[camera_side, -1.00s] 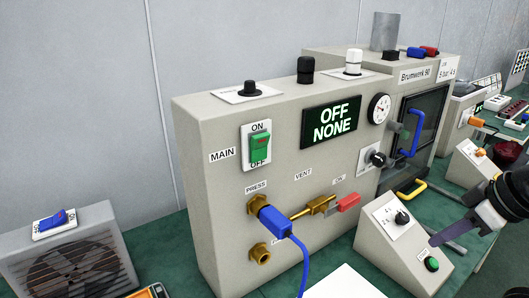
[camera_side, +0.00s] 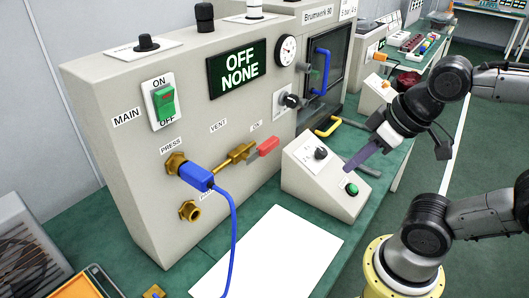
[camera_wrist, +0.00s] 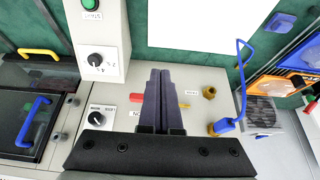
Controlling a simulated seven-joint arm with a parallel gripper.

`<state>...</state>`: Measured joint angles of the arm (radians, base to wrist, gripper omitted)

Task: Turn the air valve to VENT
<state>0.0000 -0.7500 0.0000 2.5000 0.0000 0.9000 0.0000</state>
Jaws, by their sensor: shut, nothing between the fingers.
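The air valve is a brass body (camera_side: 236,154) with a red handle (camera_side: 263,147) on the grey machine's front. The handle points right, below the ON label (camera_side: 257,126); the VENT label (camera_side: 218,126) is further left. In the wrist view the red handle (camera_wrist: 137,98) shows left of my fingers and some brass (camera_wrist: 184,104) right of them; the fingers hide the middle. My gripper (camera_side: 350,165) is shut and empty, apart from the valve, near the small box's green button (camera_side: 351,189). Its shut fingers also show in the wrist view (camera_wrist: 160,75).
A blue plug (camera_side: 196,176) with a blue hose sits left of the valve at PRESS. The sloped box (camera_side: 312,185) with a black knob stands right of the valve. A white sheet (camera_side: 268,252) lies in front. A yellow handle (camera_side: 328,128) sticks out further right.

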